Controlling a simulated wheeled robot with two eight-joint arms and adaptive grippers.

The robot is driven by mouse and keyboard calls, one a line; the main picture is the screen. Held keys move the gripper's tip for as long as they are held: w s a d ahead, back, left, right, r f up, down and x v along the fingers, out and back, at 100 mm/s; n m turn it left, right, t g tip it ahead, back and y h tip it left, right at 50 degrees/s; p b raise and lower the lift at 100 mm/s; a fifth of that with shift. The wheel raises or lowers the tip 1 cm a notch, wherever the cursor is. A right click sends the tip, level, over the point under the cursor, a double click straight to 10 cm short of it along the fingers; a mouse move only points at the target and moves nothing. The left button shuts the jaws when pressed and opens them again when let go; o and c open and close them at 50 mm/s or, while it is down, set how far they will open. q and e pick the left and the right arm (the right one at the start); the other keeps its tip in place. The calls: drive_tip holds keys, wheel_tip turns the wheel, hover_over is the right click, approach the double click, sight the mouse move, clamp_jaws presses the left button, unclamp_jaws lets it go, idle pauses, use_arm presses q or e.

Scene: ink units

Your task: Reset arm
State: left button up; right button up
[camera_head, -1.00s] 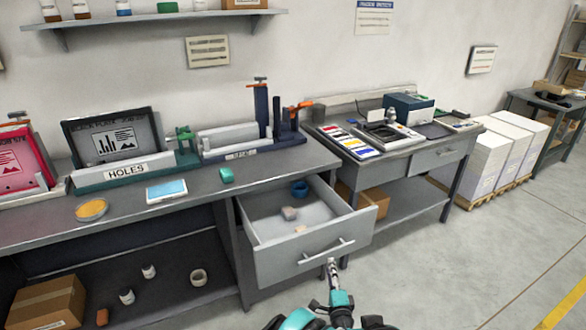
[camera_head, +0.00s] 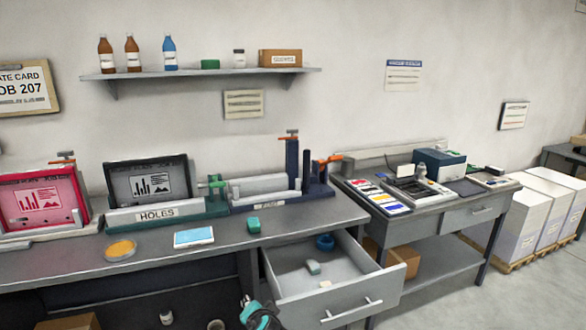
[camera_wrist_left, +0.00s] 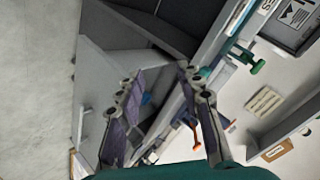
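My left gripper (camera_wrist_left: 158,80) shows in the left wrist view with its two dark-padded fingers spread apart and nothing between them. In the head view only a teal and dark part of an arm (camera_head: 260,315), which I take to be my left, shows at the bottom edge, in front of the workbench and left of the open drawer (camera_head: 335,312). Its fingers are mostly cut off there. My right gripper is not seen.
A side table (camera_head: 480,225) with a printer-like box (camera_head: 440,163) stands right.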

use_arm(q)
drive_tip(key=s+a+f+n+g+h, duration=0.1)
drive_tip(key=s+a+n, duration=0.2)
drive_tip(key=s, duration=0.9)
drive_tip(key=s+a+n+g+h, duration=0.2)
drive_tip(key=s+a+n, duration=0.2)
drive_tip(key=s, duration=0.8)
drive_tip(key=shift+s+a+f+g, duration=0.15)
drive_tip(key=shift+a+f+g, duration=0.15)
drive_tip(key=shift+f, duration=0.05)
